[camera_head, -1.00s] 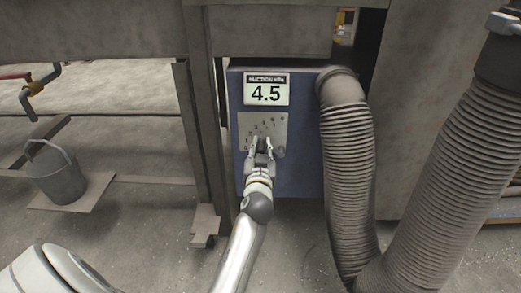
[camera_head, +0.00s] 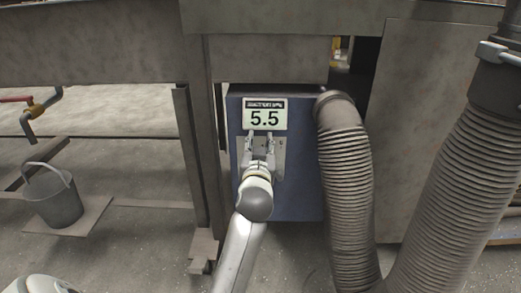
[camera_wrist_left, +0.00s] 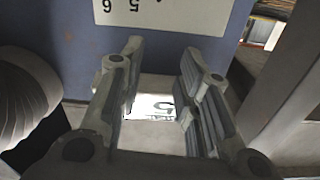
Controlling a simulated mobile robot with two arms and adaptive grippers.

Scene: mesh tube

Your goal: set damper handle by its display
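The display (camera_head: 265,118) on the blue damper box (camera_head: 290,200) reads 5.5. Below it is a light scale plate (camera_head: 278,160), partly covered by my left gripper. In the left wrist view, the plate (camera_wrist_left: 170,14) shows inverted figures 5 and 6, and part of the bright display (camera_wrist_left: 152,106) shows between the fingers. My left gripper (camera_head: 260,136) is at the plate just under the display, its fingers (camera_wrist_left: 160,62) spread apart with nothing visible clamped between them. I cannot make out the damper handle; the gripper may hide it. My right gripper is not in view.
A ribbed hose (camera_head: 347,190) runs down close to the right of the box, with a thicker hose (camera_head: 455,185) beyond it. A metal post (camera_head: 203,150) stands left of the box. A grey bucket (camera_head: 53,195) stands farther left.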

